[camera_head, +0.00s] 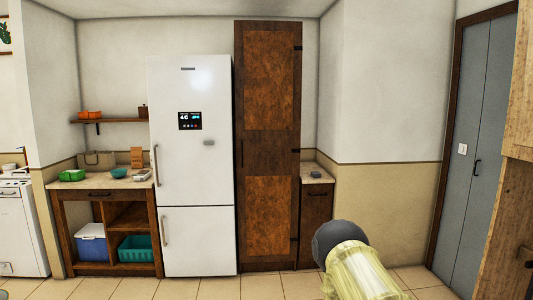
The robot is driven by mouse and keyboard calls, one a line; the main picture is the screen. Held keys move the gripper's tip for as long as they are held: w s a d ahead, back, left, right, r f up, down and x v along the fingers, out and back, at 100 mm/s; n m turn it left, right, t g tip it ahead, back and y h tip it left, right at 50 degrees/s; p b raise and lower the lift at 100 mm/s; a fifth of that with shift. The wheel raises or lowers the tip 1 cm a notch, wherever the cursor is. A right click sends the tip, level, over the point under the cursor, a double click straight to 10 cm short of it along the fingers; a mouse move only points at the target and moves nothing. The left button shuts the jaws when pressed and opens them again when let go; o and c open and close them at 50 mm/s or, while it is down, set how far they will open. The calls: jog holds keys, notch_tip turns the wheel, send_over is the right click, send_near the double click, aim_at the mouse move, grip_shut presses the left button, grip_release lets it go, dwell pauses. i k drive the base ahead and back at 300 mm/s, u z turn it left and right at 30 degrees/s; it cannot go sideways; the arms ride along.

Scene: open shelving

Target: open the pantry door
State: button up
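A tall brown wooden door (270,90) stands closed just right of the white fridge, with a dark vertical handle (242,154) on its left edge and dark hinges on its right edge. A grey panelled door (470,130) in a brown frame is at the far right. It looks closed and has a small dark handle (477,167). No label shows which of these is the pantry door. Part of my arm, pale yellow with a dark grey end, shows at the bottom, well in front of both doors. My gripper's fingers are not visible.
The white fridge (190,130) stands against the tall door's left side. A low brown cabinet (315,225) with a small grey item on top is at its right. A wooden unit (515,200) borders the right edge. Tiled floor (280,286) in front looks clear.

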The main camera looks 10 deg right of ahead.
aim_at(268, 54)
jog(key=z, duration=0.25)
jog(key=i, duration=1.6)
jog(key=u, duration=0.3)
jog(key=i, duration=1.5)
jog(key=u, duration=0.35)
